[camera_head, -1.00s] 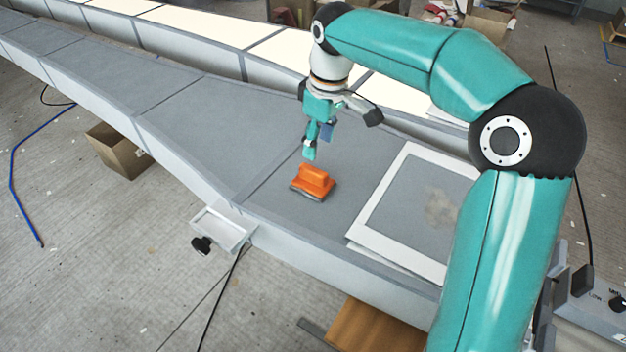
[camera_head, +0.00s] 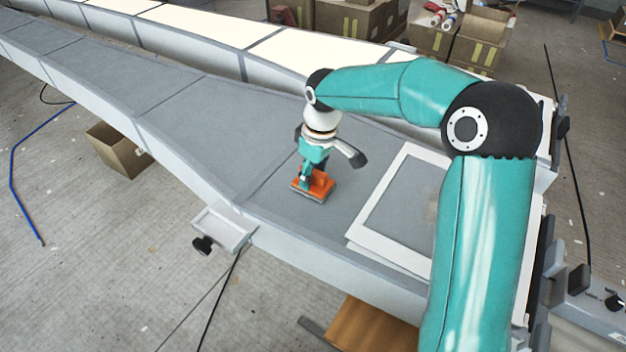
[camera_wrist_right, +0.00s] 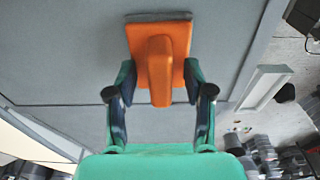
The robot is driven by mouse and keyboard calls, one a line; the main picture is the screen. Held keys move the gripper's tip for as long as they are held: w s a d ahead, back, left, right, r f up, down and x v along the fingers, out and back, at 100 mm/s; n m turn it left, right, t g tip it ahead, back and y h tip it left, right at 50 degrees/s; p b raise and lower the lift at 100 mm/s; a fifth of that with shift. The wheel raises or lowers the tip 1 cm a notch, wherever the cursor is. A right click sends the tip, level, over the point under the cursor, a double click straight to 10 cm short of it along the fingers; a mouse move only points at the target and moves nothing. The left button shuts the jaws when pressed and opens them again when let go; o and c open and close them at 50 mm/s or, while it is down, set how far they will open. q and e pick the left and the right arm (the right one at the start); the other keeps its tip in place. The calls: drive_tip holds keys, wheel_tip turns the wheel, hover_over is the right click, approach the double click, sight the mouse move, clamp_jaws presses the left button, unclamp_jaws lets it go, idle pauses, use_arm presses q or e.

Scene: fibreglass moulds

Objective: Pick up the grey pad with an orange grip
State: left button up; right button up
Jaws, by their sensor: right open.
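The grey pad with an orange grip (camera_head: 318,187) lies on the grey mould surface (camera_head: 285,150), its orange top facing up. In the right wrist view the orange grip (camera_wrist_right: 160,68) stands up from an orange plate, with a grey edge at the far side. My right gripper (camera_head: 305,182) is lowered over the pad and partly covers it. In the right wrist view my right gripper (camera_wrist_right: 158,82) is open, with one finger on each side of the raised grip. Whether the fingers touch it, I cannot tell. My left gripper is not in view.
A white frame (camera_head: 375,236) lies on the mould to the right of the pad. A small white tray (camera_head: 224,228) is fixed to the mould's near edge. A cardboard box (camera_head: 115,150) stands on the floor at left. The mould surface left of the pad is clear.

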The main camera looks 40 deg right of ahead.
clamp_jaws()
drive_tip(key=shift+r, duration=0.2)
drive_tip(key=shift+r, duration=0.6)
wheel_tip(320, 180, up, 18)
drive_tip(key=p, duration=0.1)
drive_tip(key=shift+r, duration=0.25)
